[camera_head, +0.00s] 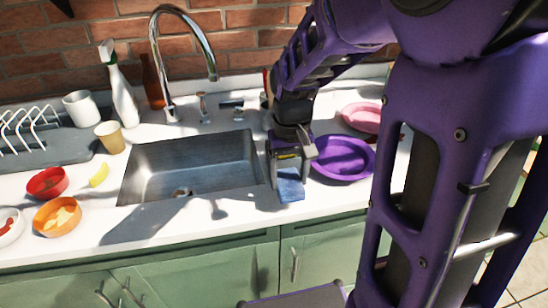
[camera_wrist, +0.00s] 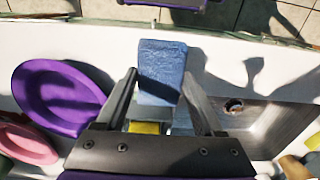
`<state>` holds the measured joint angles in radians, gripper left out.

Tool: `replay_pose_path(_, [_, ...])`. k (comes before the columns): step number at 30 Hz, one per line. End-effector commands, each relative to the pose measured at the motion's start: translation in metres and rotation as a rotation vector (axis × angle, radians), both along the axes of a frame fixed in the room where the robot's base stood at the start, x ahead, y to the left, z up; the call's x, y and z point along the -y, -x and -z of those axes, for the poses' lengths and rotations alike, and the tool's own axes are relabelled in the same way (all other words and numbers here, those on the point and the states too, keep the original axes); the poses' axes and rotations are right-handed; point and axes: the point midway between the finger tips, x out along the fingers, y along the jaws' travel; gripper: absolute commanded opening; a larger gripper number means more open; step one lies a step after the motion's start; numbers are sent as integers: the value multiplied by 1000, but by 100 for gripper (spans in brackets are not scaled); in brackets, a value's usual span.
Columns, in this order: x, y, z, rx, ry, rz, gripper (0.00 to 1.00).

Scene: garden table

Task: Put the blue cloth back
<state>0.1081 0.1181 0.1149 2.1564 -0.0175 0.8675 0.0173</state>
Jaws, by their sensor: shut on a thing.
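The blue cloth (camera_head: 290,187) is a small folded block at the right edge of the sink, near the counter's front. In the wrist view the blue cloth (camera_wrist: 162,72) lies between the two fingers. My gripper (camera_head: 290,165) points down over it and is shut on it. In the wrist view my gripper (camera_wrist: 160,100) has a finger on each side of the cloth. A small yellow patch shows by the cloth near the gripper's base. I cannot tell whether the cloth touches the counter.
The steel sink (camera_head: 150,160) is just left of the cloth. A purple plate (camera_head: 343,158) and a pink plate (camera_head: 363,117) are to the right. A tap (camera_head: 167,70), white spray bottle (camera_head: 122,95), cups, bowls and a dish rack (camera_head: 45,150) stand behind and left.

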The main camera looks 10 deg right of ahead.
Motion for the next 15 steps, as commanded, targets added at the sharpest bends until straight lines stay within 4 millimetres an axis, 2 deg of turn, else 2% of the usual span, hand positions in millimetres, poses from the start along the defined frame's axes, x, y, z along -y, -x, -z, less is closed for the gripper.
replay_pose_path(7, [0,1,34,-4,0,0,9])
replay_pose_path(15, [0,0,35,0,0,0,9])
